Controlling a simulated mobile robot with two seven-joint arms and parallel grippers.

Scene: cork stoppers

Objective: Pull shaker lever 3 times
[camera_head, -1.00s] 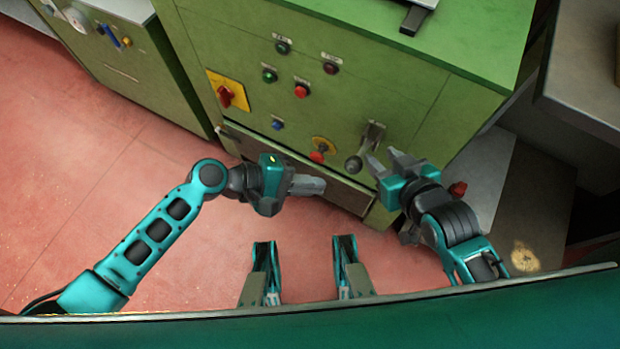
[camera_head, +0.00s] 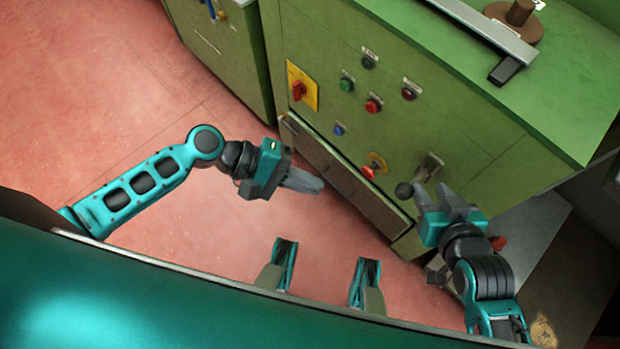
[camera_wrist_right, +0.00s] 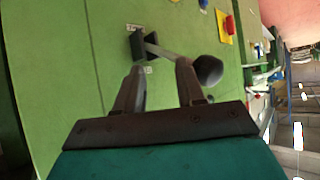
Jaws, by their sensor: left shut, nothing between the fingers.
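The shaker lever (camera_head: 428,166) is a grey lever with a dark ball knob (camera_head: 403,190), on the green cabinet's front. In the right wrist view, the lever (camera_wrist_right: 172,51) slants from its slotted mount to the round knob (camera_wrist_right: 207,70). My right gripper (camera_head: 431,190) is open, with its fingertips close to the lever and just right of the knob. In the right wrist view, the gripper (camera_wrist_right: 160,63) has its fingers apart below the rod; I cannot tell whether they touch it. My left gripper (camera_head: 318,185) is shut and empty, left of the lever, in front of the cabinet.
The green cabinet (camera_head: 470,115) carries a red emergency button (camera_head: 368,171), a red rotary switch (camera_head: 299,90) on a yellow plate, and several small buttons. Another green cabinet (camera_head: 225,45) stands at the left. The pink floor (camera_head: 110,80) is open at the left.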

